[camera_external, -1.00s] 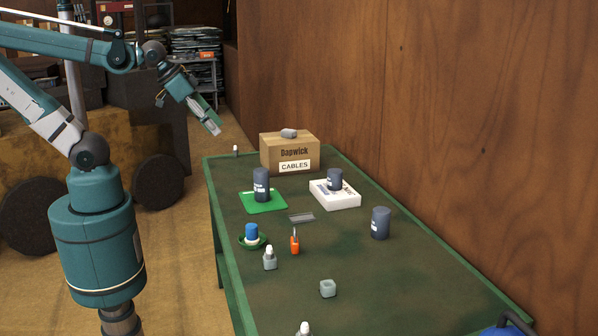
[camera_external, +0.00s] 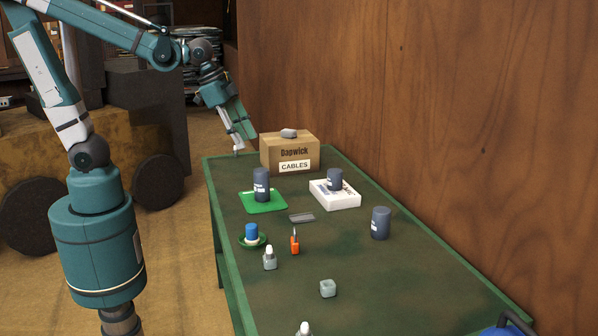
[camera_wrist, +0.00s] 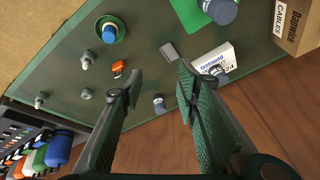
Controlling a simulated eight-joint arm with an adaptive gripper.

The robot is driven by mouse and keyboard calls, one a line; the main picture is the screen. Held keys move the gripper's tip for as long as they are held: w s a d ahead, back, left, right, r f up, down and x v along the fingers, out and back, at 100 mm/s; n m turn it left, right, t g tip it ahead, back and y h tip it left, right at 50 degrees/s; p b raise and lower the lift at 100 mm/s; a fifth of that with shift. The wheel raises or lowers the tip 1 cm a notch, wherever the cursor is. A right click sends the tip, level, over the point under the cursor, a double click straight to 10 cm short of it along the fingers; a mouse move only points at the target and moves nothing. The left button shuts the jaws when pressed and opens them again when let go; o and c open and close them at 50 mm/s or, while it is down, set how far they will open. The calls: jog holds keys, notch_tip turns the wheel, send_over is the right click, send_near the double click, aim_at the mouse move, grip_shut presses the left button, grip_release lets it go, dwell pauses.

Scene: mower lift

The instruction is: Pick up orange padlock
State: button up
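The orange padlock (camera_external: 294,245) stands on the green table (camera_external: 350,262), with its grey shackle up, near the middle of the table. In the wrist view the padlock (camera_wrist: 118,68) lies ahead and to the left of the fingers, well apart from them. My gripper (camera_external: 240,143) is above the far left end of the table, beside the cardboard box. In the wrist view my gripper (camera_wrist: 157,80) has its two fingers spread wide, with nothing held between them.
Dark canisters (camera_external: 381,224), a white box (camera_external: 348,199), a green mat (camera_external: 275,207) and the cables box (camera_external: 278,152) are nearby. A wooden wall runs along the right.

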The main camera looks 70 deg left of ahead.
jog(key=w+d+f+m+g, duration=0.2)
jog(key=w+d+f+m, duration=0.5)
jog(key=w+d+f, duration=0.15)
jog(key=m+g, duration=0.2)
jog(key=m, duration=0.4)
send_near(295, 241)
jog(key=a+f, duration=0.1)
jog(key=w+a+f, duration=0.1)
jog(key=shift+a+f+y+b, duration=0.25)
jog(key=shift+f+y+b, duration=0.05)
jog(key=shift+f, duration=0.05)
jog(key=shift+d+f+g, duration=0.3)
jog(key=shift+d+f, duration=0.05)
jog(key=shift+f, duration=0.2)
jog(key=shift+f, duration=1.25)
jog(key=shift+f, duration=0.1)
jog(key=shift+f+b, duration=0.65)
jog(key=shift+f, duration=1.85)
jog(key=shift+c, duration=0.6)
grip_shut()
